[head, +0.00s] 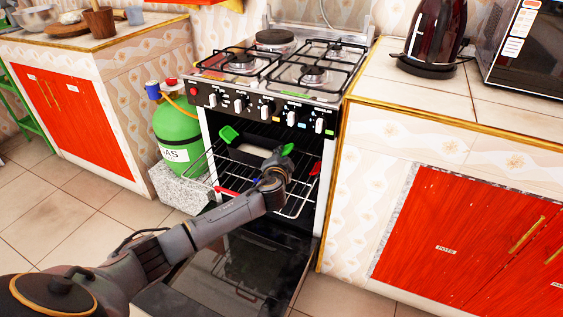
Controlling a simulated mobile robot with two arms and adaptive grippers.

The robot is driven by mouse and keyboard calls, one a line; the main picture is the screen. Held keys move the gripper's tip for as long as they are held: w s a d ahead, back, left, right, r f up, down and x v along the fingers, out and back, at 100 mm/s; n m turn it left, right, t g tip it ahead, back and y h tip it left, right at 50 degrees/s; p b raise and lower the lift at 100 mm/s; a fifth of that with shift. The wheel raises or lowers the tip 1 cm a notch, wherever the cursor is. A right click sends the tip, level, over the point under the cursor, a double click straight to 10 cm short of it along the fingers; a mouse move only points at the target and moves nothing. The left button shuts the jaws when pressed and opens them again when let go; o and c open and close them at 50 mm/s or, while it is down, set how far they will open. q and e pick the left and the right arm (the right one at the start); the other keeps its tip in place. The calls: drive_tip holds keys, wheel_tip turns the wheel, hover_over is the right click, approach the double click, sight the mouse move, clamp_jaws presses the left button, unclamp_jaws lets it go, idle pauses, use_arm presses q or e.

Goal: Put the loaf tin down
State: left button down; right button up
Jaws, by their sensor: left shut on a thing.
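The loaf tin (252,153) is a dark tin with green handles and a pale inside. It is inside the open oven (327,190), over the pulled-out wire rack (296,206). My left gripper (277,163) reaches in from the front and is shut on the tin near its right end, by the right green handle. The fingertips are small and partly hidden by the wrist. I cannot tell whether the tin's underside touches the rack. My right gripper is not in view.
The oven door (235,275) hangs open under my left arm. Small red parts show at both sides of the rack. A green gas bottle (177,128) stands left of the stove. A kettle (433,35) and microwave (527,50) stand on the right counter.

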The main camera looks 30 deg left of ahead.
use_arm(q)
drive_tip(key=shift+f, duration=0.85)
drive_tip(key=shift+w+f+b, duration=0.25)
drive_tip(key=shift+f+b, duration=0.15)
drive_tip(key=shift+f, duration=0.1)
drive_tip(key=c, duration=1.4)
unclamp_jaws()
drive_tip(key=shift+c, duration=0.2)
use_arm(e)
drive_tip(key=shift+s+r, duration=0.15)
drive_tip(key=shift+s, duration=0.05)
use_arm(q)
drive_tip(key=shift+s+d+r+p, duration=0.2)
drive_tip(key=shift+s+p, duration=0.1)
drive_tip(key=shift+s, duration=0.25)
drive_tip(key=v, duration=0.3)
drive_tip(key=shift+p, duration=0.4)
drive_tip(key=p+v, duration=0.1)
drive_tip(key=v, duration=0.7)
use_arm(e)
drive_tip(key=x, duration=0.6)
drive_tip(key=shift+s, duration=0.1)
